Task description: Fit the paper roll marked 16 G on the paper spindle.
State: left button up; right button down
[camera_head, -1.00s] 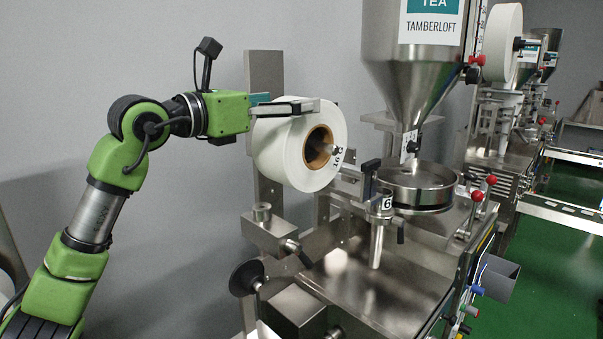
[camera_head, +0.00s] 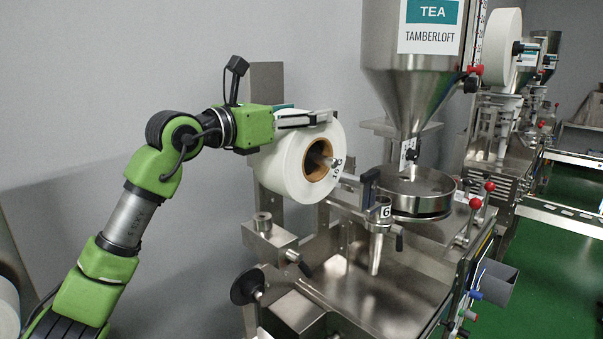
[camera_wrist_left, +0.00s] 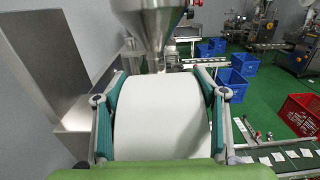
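My left gripper (camera_head: 307,119) reaches over the roll's top from the left. In the left wrist view, the teal-padded fingers lie on either side of the roll (camera_wrist_left: 162,118), very close to it; I cannot tell whether they press on it. My right gripper is not in view.
A steel hopper (camera_head: 413,90) stands right of the roll above a round pan (camera_head: 415,190). An upright post (camera_head: 265,85) is behind the roll. A dark knob (camera_head: 246,286) sticks out below.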

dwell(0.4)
pick_arm(q)
jog(key=shift+r, duration=0.2)
jog(key=shift+c, duration=1)
jog(key=shift+w+a, duration=0.1)
jog(key=shift+w+a, duration=0.2)
jog(key=o, duration=1.9)
jog(key=shift+o, duration=0.7)
jog(key=shift+f, duration=0.1)
